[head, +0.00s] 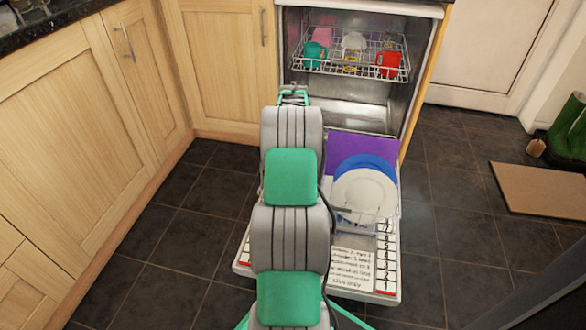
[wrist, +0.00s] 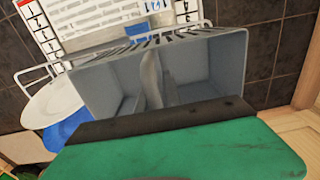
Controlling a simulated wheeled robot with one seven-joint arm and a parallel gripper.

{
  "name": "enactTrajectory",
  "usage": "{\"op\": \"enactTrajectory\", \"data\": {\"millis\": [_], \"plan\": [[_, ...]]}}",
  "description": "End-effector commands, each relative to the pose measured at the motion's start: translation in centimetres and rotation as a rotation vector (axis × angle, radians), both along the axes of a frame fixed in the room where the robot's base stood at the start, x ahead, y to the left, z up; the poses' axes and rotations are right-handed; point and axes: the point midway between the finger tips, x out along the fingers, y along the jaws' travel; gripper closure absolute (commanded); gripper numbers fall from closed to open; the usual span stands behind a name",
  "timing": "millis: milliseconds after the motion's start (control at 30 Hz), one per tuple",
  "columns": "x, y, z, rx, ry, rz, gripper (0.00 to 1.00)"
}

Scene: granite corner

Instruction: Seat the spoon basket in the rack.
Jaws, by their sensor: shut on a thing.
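The grey spoon basket (wrist: 205,72) fills the middle of the wrist view, with its open compartments facing the camera and a slotted wall on the far side. A pale, spoon-like shape (wrist: 152,80) stands in it by a divider. My gripper (wrist: 160,120), with a dark pad and a green finger, is shut on the basket's near edge. The lower rack shows as white wires (wrist: 36,74) beyond the basket, over the open door. In the head view my arm hides the gripper and basket; part of the rack (head: 384,240) shows right of it.
A white plate (head: 364,194), a blue plate (head: 366,162) and a purple board (head: 345,150) stand in the lower rack. The upper rack (head: 345,67) holds cups, including a red one (head: 392,64). Wooden cabinets (head: 85,110) stand left.

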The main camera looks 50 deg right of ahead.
Motion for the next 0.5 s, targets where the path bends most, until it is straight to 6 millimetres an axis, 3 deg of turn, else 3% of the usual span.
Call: {"op": "enactTrajectory", "data": {"millis": [500], "plan": [[0.07,-0.13,-0.83,-0.003,-0.003,0.001,1.0]]}}
